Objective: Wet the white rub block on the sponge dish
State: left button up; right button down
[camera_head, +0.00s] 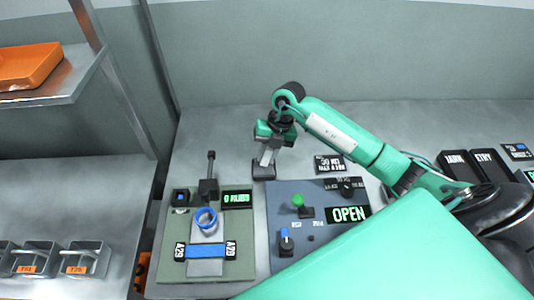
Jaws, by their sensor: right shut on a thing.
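My right gripper (269,150) reaches in from the right at the end of the green arm and points down at the back of the bench. It is shut on the white rub block (266,158), which shows only as a small pale piece below the jaws. The dark sponge dish (264,172) lies directly under the gripper. The block is at or just above the dish; I cannot tell whether it touches. The dish's inside is mostly hidden. My left gripper is not in view.
In front stand a green-grey fixture (240,263) with a blue webbing strip (207,251) and blue ring (205,217), and a control panel (280,197) reading OPEN. Metal bins (84,260) and an orange tray (28,65) are at left. Bench behind the dish is clear.

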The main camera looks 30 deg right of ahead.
jog(key=shift+f+b, duration=0.3)
jog(key=shift+f, duration=0.3)
dwell(1.1)
jog(key=shift+r, duration=0.15)
jog(key=shift+r+p, duration=2.45)
jog(key=shift+r, duration=1)
